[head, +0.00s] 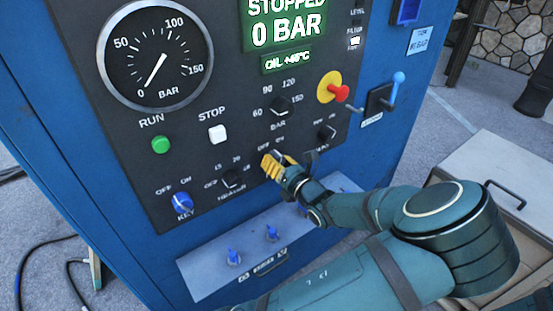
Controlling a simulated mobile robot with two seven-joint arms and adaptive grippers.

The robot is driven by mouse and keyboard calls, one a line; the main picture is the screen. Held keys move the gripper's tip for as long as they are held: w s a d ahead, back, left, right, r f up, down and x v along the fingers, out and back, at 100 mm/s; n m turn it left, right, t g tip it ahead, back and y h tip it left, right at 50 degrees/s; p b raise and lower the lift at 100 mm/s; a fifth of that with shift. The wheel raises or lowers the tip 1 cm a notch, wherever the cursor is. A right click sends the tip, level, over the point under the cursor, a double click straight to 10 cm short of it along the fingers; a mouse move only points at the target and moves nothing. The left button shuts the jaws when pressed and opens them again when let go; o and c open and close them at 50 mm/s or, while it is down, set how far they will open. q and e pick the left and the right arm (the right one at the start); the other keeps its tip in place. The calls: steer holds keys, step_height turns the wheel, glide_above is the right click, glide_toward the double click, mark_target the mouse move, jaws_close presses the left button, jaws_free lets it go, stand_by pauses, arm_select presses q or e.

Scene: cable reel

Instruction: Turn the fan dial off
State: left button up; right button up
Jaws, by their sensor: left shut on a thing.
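The blue machine's black control panel (215,110) fills the left and middle of the head view. My left gripper (272,164), with yellow fingertips, is at the panel's lower right, shut on a small dial (279,154) marked OFF and ON. I take this to be the fan dial. Its name label is hidden behind the gripper, and its pointer direction cannot be told. My right gripper is not in view.
Close around are the bar dial (280,105), another black dial (327,132), the timer-like dial (232,178) and the blue key switch (182,203). The display reads STOPPED, 0 BAR.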

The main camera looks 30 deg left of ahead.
arm_select(q)
steer(key=n+p, duration=0.1)
steer(key=n, duration=0.3)
steer(key=shift+n, duration=0.4)
steer(key=shift+w+n, duration=0.15)
steer(key=shift+n, duration=2.05)
steer(key=o, duration=1.2)
steer(key=shift+d, duration=0.15)
steer(key=v, duration=1.1)
steer(key=shift+d, duration=0.4)
